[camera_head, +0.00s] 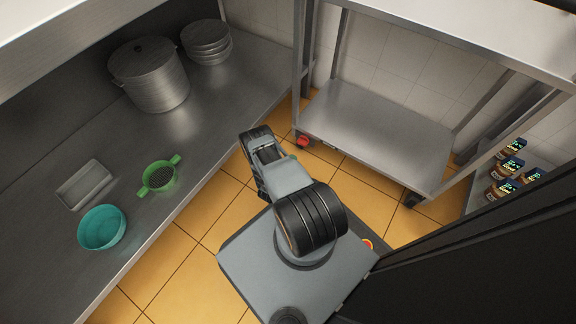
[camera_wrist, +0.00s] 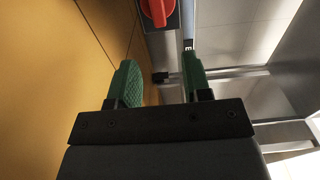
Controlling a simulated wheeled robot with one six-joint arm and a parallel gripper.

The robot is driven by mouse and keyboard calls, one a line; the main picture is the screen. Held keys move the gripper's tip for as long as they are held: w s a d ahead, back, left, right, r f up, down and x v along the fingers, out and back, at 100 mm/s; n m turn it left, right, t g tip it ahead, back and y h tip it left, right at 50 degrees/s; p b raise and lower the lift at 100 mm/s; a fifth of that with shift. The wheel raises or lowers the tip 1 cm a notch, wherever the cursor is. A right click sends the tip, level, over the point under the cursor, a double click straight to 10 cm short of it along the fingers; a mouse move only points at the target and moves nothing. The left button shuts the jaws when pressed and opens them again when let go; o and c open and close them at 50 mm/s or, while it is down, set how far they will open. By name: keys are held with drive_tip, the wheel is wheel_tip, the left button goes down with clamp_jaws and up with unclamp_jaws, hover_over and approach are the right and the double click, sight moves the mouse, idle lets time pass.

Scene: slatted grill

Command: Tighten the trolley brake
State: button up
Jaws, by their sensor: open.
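The steel trolley (camera_head: 365,122) stands on the tiled floor with its lower shelf in view. A red brake (camera_head: 303,142) shows at its near-left caster, below the shelf corner. In the wrist view the red brake (camera_wrist: 157,10) is at the top edge, partly cut off, against a grey part. My gripper (camera_wrist: 158,78) is open and empty, its two green fingers apart. The brake lies beyond the fingertips, roughly in line with the gap, and neither finger touches it. In the head view my arm reaches toward that caster and mostly hides the gripper.
A steel counter (camera_head: 210,122) on the left holds a big pot (camera_head: 150,78), stacked plates (camera_head: 206,42), a green strainer (camera_head: 159,178), a teal bowl (camera_head: 102,228) and a metal tray (camera_head: 84,185). Several jars (camera_head: 508,167) stand at right.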

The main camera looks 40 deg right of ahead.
drive_tip(key=shift+p+v, duration=0.3)
drive_tip(key=shift+v, duration=1.4)
